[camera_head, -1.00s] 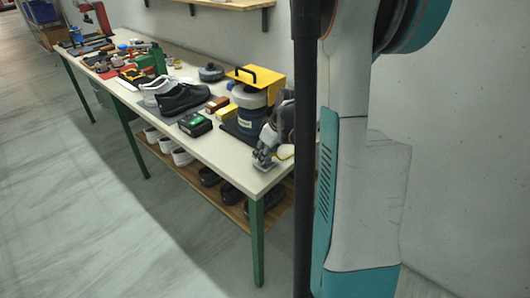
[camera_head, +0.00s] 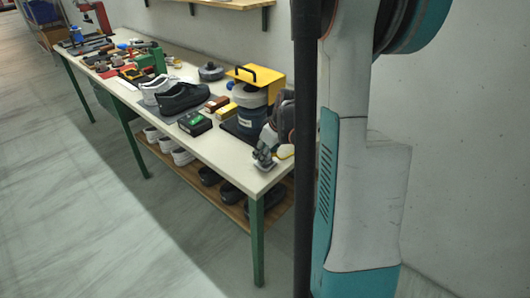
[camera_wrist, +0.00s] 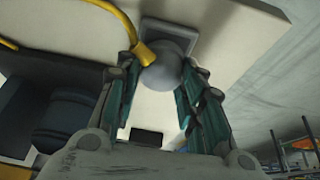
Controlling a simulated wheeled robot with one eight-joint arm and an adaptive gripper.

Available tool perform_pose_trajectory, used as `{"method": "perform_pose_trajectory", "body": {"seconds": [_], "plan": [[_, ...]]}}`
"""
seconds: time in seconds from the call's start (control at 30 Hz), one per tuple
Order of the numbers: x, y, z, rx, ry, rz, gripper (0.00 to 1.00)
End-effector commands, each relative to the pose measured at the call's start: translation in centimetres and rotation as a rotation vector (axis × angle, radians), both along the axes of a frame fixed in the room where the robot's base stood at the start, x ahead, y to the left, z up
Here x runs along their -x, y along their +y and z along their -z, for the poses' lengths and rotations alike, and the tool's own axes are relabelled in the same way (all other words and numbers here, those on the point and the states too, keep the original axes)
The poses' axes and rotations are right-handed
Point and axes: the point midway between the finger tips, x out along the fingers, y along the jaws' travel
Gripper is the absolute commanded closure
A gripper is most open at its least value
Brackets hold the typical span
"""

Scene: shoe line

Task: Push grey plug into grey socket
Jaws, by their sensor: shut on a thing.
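In the wrist view my gripper (camera_wrist: 162,75) is shut on the grey plug (camera_wrist: 165,70), a rounded grey body between the two fingertips. A yellow cable (camera_wrist: 124,20) runs from the plug's left side up and out of the picture. Just beyond the plug a grey square plate, which looks like the grey socket (camera_wrist: 180,35), lies on the pale tabletop. The plug overlaps its near part, so I cannot tell how deep the plug sits in it. In the head view my gripper (camera_head: 264,158) is low over the table's near right end; the plug and socket are not clear there.
The long table (camera_head: 235,163) has its near edge close to my gripper. Black shoes (camera_head: 183,98) and small boxes lie farther left. A wall runs along the back.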

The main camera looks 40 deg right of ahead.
Motion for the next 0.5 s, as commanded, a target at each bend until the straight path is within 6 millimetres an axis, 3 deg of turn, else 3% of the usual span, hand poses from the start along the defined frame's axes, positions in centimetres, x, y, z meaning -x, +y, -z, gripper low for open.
{"method": "perform_pose_trajectory", "body": {"seconds": [0.5], "plan": [[0.0,0.0,0.76,0.0,0.0,0.0,0.93]]}}
